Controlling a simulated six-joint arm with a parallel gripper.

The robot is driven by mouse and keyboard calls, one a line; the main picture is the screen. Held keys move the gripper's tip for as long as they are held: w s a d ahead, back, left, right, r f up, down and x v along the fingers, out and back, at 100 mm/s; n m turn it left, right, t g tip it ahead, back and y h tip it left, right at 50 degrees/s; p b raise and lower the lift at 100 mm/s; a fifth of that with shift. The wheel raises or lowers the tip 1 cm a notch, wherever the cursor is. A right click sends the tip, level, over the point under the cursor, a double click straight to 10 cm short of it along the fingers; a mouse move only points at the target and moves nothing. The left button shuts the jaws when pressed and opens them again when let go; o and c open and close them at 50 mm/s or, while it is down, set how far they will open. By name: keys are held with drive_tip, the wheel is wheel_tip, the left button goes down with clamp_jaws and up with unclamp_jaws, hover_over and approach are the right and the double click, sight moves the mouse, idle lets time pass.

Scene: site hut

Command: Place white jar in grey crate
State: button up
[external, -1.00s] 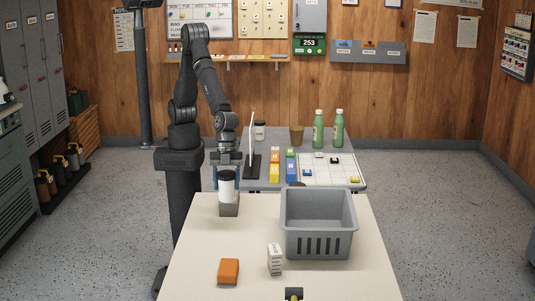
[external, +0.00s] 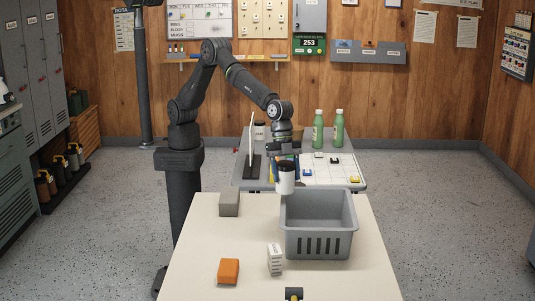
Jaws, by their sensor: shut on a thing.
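A white jar (external: 286,183) with a dark lid hangs upright in my gripper (external: 286,168), which is shut on it. The jar is in the air by the back left corner of the grey crate (external: 318,244). I cannot tell exactly how far the jar is above the rim.
A grey block (external: 229,203) stands at the table's back left. An orange block (external: 228,271) and a white printed box (external: 274,259) stand in front. Behind, a grey table holds green bottles (external: 338,131) and an upright white panel (external: 252,143).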

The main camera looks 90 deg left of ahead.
drive_tip(key=w+a+n, duration=0.1)
drive_tip(key=w, duration=0.7)
drive_tip(key=shift+t, duration=0.3)
drive_tip(key=shift+f, duration=7.75)
drive_tip(key=o, duration=1.2)
drive_tip(key=shift+f, duration=0.2)
drive_tip(key=shift+r, duration=0.1)
drive_tip(key=v, duration=1.2)
drive_tip(key=shift+r, duration=0.1)
